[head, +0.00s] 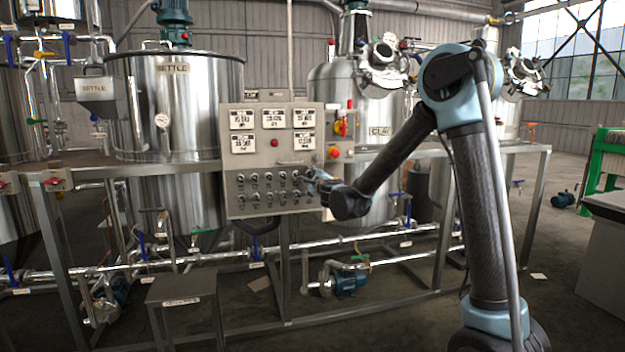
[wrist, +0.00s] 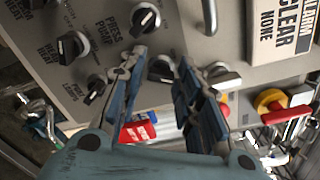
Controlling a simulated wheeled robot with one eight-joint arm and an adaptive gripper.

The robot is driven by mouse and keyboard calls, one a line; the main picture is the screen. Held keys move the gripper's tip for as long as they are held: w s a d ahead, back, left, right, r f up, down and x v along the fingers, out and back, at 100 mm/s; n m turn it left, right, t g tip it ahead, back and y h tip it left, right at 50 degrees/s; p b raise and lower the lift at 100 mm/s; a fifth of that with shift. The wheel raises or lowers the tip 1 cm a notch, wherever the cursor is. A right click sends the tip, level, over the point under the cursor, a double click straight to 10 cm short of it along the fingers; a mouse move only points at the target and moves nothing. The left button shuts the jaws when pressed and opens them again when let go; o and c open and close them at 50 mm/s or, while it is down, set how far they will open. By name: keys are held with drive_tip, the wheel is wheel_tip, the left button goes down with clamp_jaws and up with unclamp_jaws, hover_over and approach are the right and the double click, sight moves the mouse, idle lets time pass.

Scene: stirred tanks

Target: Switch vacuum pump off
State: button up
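The grey control panel (head: 270,187) stands in front of the tanks, with two rows of black rotary knobs on its lower half. My gripper (head: 311,178) is at the right end of these rows. In the wrist view my gripper (wrist: 161,58) has its two blue fingers apart, pointing at the panel (wrist: 195,20). A black knob (wrist: 161,69) shows between the fingertips; I cannot tell whether they touch it. Another knob (wrist: 146,18), beside a label reading "PRESS PUMP", is just beyond the left finger. No vacuum pump label is readable, and the fingers hide some of the panel.
A metal frame rail (head: 400,150) runs beside the panel. In the wrist view a red-handled yellow switch (wrist: 272,101) is to the right, below an "ALARM CLEAR NONE" plate (wrist: 279,30). More knobs (wrist: 72,46) are close on the left.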

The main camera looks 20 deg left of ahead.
clamp_jaws()
drive_tip(key=n, duration=0.5)
drive_tip(key=shift+s+n, duration=0.1)
drive_tip(key=shift+n, duration=0.3)
drive_tip(key=n, duration=0.6)
drive_tip(key=shift+d, duration=0.1)
idle(0.3)
drive_tip(key=o, duration=0.6)
unclamp_jaws()
